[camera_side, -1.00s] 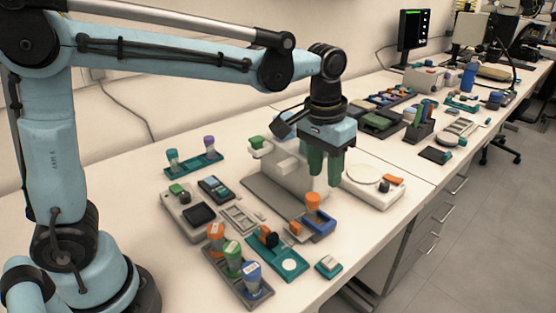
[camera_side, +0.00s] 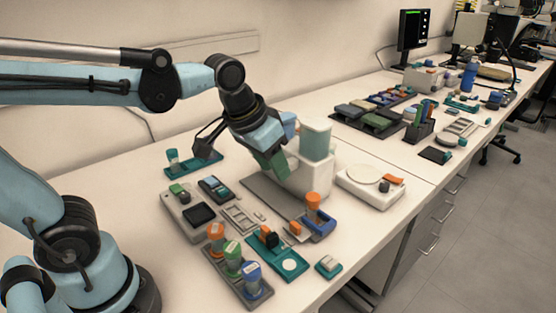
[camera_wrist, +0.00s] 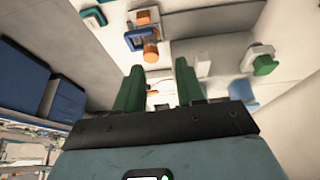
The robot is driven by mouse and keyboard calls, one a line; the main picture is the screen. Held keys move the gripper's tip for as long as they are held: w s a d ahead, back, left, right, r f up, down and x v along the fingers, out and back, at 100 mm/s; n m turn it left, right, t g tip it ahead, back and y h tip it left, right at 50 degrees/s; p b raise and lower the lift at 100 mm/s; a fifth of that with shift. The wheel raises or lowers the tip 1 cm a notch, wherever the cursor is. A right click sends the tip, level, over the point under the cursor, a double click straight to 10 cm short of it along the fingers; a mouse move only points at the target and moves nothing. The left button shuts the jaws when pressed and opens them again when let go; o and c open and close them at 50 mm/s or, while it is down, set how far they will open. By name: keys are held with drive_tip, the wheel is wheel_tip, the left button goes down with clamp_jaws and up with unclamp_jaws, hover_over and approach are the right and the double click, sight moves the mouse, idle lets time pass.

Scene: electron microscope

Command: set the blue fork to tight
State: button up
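The blue fork looks to be the blue U-shaped piece (camera_side: 322,223) near the front edge of the bench, with an orange-topped part (camera_side: 313,202) standing at it. In the wrist view a blue frame (camera_wrist: 133,41) and an orange cylinder (camera_wrist: 151,52) show beyond the fingers. I cannot read any setting mark on it. My gripper (camera_side: 272,163) is tilted, up and to the left of the blue piece in the side view, beside the white stand (camera_side: 310,178). In the wrist view its green fingers (camera_wrist: 160,88) are apart, with nothing held between them.
A pale green cylinder (camera_side: 316,139) tops the white stand close to my gripper. A rack of coloured caps (camera_side: 236,265), a teal plate (camera_side: 280,256) and a white round-topped device (camera_side: 369,183) surround the blue piece.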

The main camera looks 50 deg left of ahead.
drive_tip(key=s+a+f+t, duration=0.2)
drive_tip(key=s+a, duration=0.1)
drive_tip(key=s, duration=0.1)
drive_tip(key=shift+s+f+y, duration=0.2)
drive_tip(key=shift+f+y, duration=0.1)
drive_tip(key=shift+f, duration=0.1)
drive_tip(key=shift+a, duration=0.15)
